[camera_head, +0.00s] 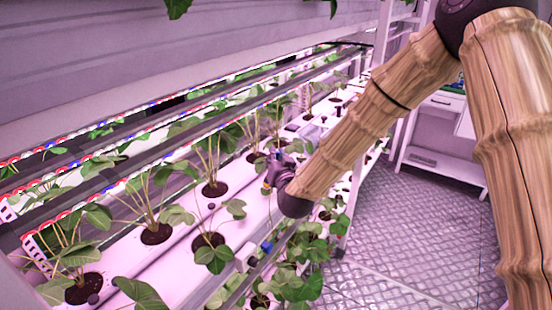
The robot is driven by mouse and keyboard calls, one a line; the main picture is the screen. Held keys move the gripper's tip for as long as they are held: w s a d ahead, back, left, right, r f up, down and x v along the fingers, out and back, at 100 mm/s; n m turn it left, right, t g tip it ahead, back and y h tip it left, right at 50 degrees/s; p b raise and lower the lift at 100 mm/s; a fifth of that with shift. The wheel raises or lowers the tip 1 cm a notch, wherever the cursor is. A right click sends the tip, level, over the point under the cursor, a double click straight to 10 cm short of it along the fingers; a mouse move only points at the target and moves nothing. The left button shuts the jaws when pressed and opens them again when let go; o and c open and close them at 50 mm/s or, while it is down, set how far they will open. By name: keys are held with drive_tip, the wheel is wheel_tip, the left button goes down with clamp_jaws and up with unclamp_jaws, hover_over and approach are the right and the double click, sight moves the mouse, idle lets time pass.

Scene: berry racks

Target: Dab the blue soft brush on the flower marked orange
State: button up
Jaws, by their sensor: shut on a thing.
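My gripper (278,171) is small and dark at the end of my wood-textured arm, out over the white planting channel on the rack. It looks shut on a slim thing with a small blue part (278,154), which I take to be the blue soft brush. Its tip and bristles are too small to make out. A small yellow spot (266,188) shows just below the gripper, and I cannot tell what it belongs to. I cannot make out a flower marked orange; leaves and my gripper hide part of the row.
Leafy plants stand in dark round holes along the white channels (185,262). A small blue item (266,247) sits at the rack's front edge. The metal floor (400,240) is clear; a white bench (440,150) stands behind.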

drive_tip(key=shift+r+p, duration=1.55)
drive_tip(key=shift+r, duration=1.95)
